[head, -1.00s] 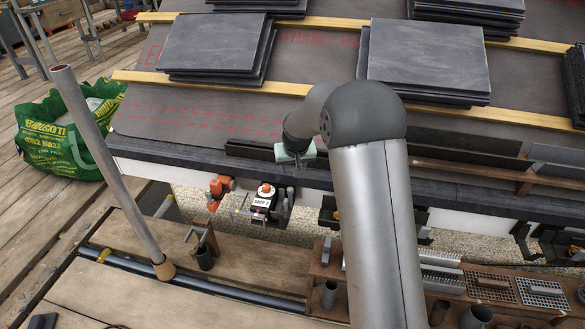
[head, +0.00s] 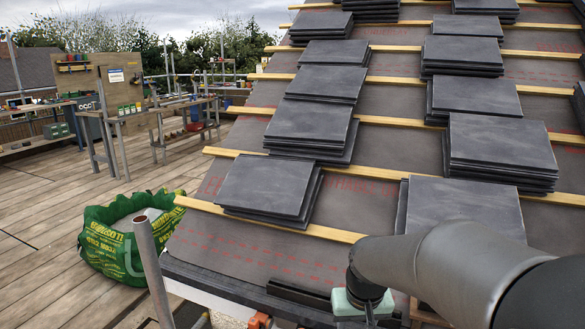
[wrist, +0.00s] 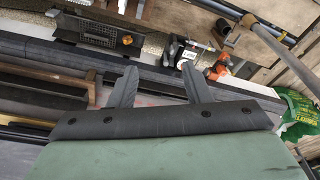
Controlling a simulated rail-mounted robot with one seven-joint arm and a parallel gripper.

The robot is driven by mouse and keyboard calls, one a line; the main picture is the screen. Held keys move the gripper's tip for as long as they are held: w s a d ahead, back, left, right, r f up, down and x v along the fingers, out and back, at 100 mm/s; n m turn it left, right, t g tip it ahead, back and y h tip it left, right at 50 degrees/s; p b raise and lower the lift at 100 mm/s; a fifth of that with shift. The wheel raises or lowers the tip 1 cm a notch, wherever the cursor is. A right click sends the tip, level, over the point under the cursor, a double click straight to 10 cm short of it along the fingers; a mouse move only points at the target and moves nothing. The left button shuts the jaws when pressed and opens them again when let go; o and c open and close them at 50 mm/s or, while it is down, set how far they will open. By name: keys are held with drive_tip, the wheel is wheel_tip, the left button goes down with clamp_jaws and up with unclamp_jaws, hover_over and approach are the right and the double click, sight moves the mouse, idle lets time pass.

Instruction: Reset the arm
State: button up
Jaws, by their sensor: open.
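My gripper shows in the wrist view (wrist: 158,88) with its two dark fingers apart and nothing between them. In the head view the pale green housing of my gripper (head: 366,305) is at the bottom, right of centre, beside the roof's lower edge. Its fingertips are cut off or too small to make out there. My grey arm reaches in from the lower right and covers part of the lowest right slate stack (head: 465,208).
Several slate stacks (head: 265,187) lie on the wooden battens (head: 270,220) up the roof. A metal pole (head: 153,270) stands left of the eave, near a green bag (head: 105,245). Workbenches (head: 160,117) stand far left. An orange tool (wrist: 219,68) and labelled box (wrist: 187,55) show in the wrist view.

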drive_tip(key=s+r+g+p, duration=0.1)
drive_tip(key=s+r+p, duration=0.3)
drive_tip(key=s, duration=0.5)
drive_tip(key=s+r+p, duration=0.5)
drive_tip(key=s+r, duration=0.3)
drive_tip(key=s, duration=0.1)
drive_tip(key=shift+s+d+g, duration=0.3)
drive_tip(key=shift+s+g, duration=0.05)
drive_tip(key=shift+g, duration=0.05)
